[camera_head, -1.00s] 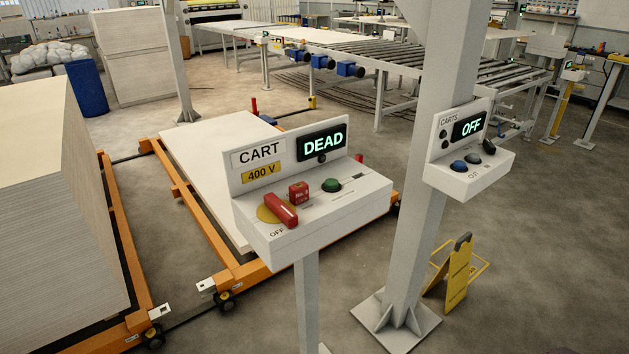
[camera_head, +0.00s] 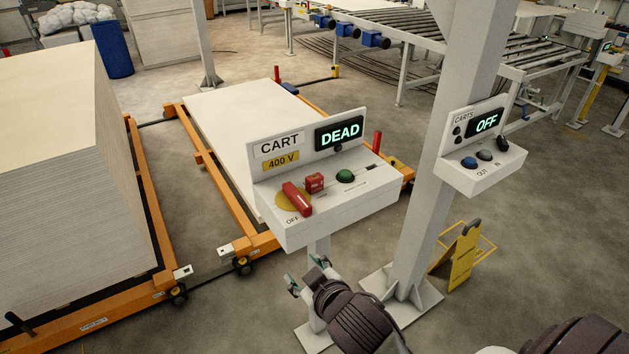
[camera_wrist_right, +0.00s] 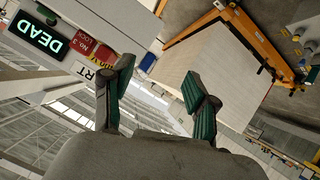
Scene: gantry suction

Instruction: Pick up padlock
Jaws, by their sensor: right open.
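The padlock looks to be the small red block (camera_head: 314,183) on top of the CART control box (camera_head: 330,214), between a red rotary handle (camera_head: 297,198) and a green button (camera_head: 345,176). In the right wrist view the red block (camera_wrist_right: 103,55) shows at the upper left, with lettering that reads "No. 3 LOCK". My right gripper (camera_head: 305,272) is open and empty, below and in front of the box, apart from the padlock. Its two fingers (camera_wrist_right: 158,72) stand spread in the wrist view. My left gripper is not in view.
The box's display (camera_head: 339,133) reads DEAD. A grey post (camera_head: 435,170) carries a second box (camera_head: 480,170) reading OFF at the right. Orange carts (camera_head: 215,190) with stacked boards (camera_head: 50,190) stand at the left. A yellow floor sign (camera_head: 464,258) stands behind the post.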

